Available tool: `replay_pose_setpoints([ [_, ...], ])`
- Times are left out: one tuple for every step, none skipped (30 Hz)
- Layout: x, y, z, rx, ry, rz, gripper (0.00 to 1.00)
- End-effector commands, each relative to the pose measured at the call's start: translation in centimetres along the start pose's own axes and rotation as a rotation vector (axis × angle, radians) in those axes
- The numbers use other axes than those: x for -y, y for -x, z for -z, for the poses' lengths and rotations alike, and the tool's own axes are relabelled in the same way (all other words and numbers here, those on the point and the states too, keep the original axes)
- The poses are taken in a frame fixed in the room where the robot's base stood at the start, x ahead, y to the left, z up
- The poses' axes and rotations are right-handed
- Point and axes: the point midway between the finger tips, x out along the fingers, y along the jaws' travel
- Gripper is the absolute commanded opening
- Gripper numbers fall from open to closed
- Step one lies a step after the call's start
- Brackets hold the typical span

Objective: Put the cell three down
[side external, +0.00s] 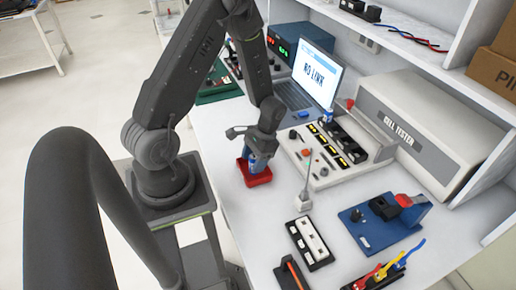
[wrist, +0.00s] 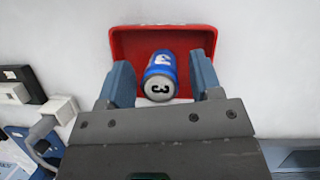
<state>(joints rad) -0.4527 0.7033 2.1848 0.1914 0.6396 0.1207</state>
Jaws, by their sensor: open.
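Cell three (wrist: 160,77) is a blue cylinder with a light end marked "3". In the wrist view it is over the red tray (wrist: 118,50), between the two fingers of my gripper (wrist: 162,80). The fingers are open, with a gap on both sides of the cell. In the side view my gripper (side external: 258,160) is low over the red tray (side external: 262,180) on the white bench. A bit of blue from the cell shows there between the fingers. I cannot tell whether the cell's underside touches the tray floor.
A white panel (side external: 325,175) with black and yellow slots lies right of the tray, with a laptop (side external: 310,80) behind it. The cell tester (side external: 415,130) stands at the right. A blue fixture (side external: 385,225) and a black-and-white block (side external: 310,243) are nearer. The bench in front of the tray is clear.

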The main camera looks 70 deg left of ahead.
Motion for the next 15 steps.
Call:
replay_pose_setpoints([
  [0.0, 0.6, 0.1, -0.005, 0.0, 0.001, 0.59],
  [0.0, 1.1, 0.1, -0.006, 0.0, 0.002, 0.59],
  [0.1, 1.8, 0.2, -0.007, 0.0, 0.003, 0.59],
  [0.1, 2.3, 0.2, -0.008, -0.001, 0.003, 0.59],
  [0.0, 3.0, 0.2, -0.009, -0.001, 0.003, 0.59],
  [0.0, 3.8, 0.2, -0.008, 0.0, 0.002, 0.59],
  [0.0, 4.5, 0.2, -0.009, 0.0, 0.002, 0.59],
  [0.0, 5.1, 0.2, -0.008, 0.0, 0.002, 0.59],
  [0.0, 6.0, 0.1, -0.009, -0.001, 0.002, 0.59],
  [0.0, 6.7, 0.1, -0.008, -0.001, 0.002, 0.59],
  [0.0, 7.3, 0.1, -0.008, -0.001, 0.002, 0.59],
  [0.0, 8.1, 0.1, -0.007, -0.001, 0.002, 0.59],
  [0.0, 8.6, 0.1, -0.007, -0.001, 0.001, 0.59],
  [0.0, 9.1, 0.1, -0.006, 0.0, 0.0, 0.59],
  [0.0, 9.7, 0.1, -0.005, 0.0, 0.0, 0.59],
])
